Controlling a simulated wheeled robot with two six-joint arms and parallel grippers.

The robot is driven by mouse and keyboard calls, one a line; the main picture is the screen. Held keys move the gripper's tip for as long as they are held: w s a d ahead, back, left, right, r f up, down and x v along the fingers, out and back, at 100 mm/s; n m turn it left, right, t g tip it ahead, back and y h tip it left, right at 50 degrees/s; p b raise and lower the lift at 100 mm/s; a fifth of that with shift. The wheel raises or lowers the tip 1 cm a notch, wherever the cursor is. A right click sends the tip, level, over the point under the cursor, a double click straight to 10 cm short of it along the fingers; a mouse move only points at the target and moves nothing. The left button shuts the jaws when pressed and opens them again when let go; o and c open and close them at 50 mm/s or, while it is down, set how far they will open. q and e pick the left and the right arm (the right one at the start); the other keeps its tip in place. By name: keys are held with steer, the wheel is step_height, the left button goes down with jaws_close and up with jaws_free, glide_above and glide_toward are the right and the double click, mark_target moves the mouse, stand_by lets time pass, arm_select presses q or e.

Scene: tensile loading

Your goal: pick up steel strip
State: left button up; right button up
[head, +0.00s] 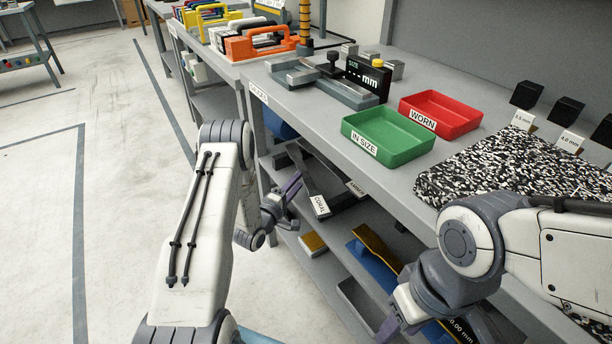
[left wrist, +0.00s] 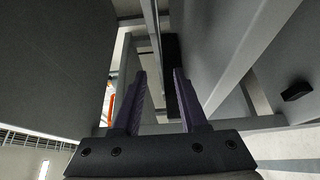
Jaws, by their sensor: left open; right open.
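I cannot make out a separate steel strip with certainty in either view. My left gripper (head: 293,186) has purple fingers and is in front of the bench's open side, near the labelled dark trays (head: 318,190) on the upper shelf. In the left wrist view its fingers (left wrist: 160,75) are apart with nothing between them. My right gripper (head: 388,328) is low at the bottom of the head view, in front of the lower shelf. It is open; its fingertips are partly cut off by the frame edge.
The bench top carries a gauge with an mm display (head: 368,77), a green IN SIZE tray (head: 388,137), a red WORN tray (head: 440,112) and a speckled mat (head: 515,165). Labelled black blocks (head: 566,110) stand behind. Floor at left is clear.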

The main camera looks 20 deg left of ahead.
mark_target(305, 174)
arm_select(q)
steer(key=w, duration=0.2)
steer(key=w+d, duration=0.1)
steer(key=w, duration=0.2)
steer(key=shift+d+b, duration=0.15)
steer(key=shift+b, duration=0.2)
jaws_close()
stand_by(0.9)
